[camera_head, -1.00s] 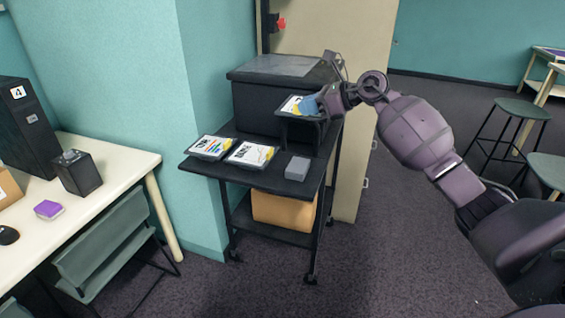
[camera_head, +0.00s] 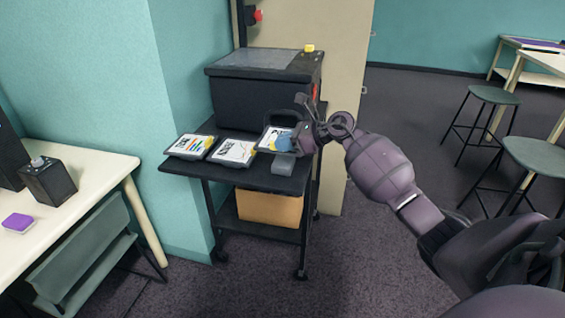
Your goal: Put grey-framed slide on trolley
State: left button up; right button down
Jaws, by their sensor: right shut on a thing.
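The black trolley (camera_head: 240,175) stands against the teal wall. My right gripper (camera_head: 288,142) is shut on the grey-framed slide (camera_head: 268,139), at the right part of the trolley's top shelf. The slide's pale face with yellow and blue marks shows beside the fingers; its right end is hidden by the gripper. It is low over the shelf or touching it; I cannot tell which. Two similar framed slides lie to its left, one at the left end (camera_head: 190,146) and one in the middle (camera_head: 233,151). My left gripper is not in view.
A small grey block (camera_head: 283,164) lies at the shelf's front right, just below the held slide. A large black machine (camera_head: 260,98) fills the back of the shelf. A tan box (camera_head: 268,207) sits on the lower shelf. A white desk (camera_head: 100,172) stands left, stools (camera_head: 495,96) right.

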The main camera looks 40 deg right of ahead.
jog(key=shift+f, duration=1.25)
notch_tip(320, 180, down, 3)
jog(key=shift+f+b, duration=0.2)
jog(key=shift+b, duration=0.2)
jog(key=shift+f, duration=0.2)
jog(key=shift+r, duration=0.1)
jog(key=c, duration=1.2)
grip_release()
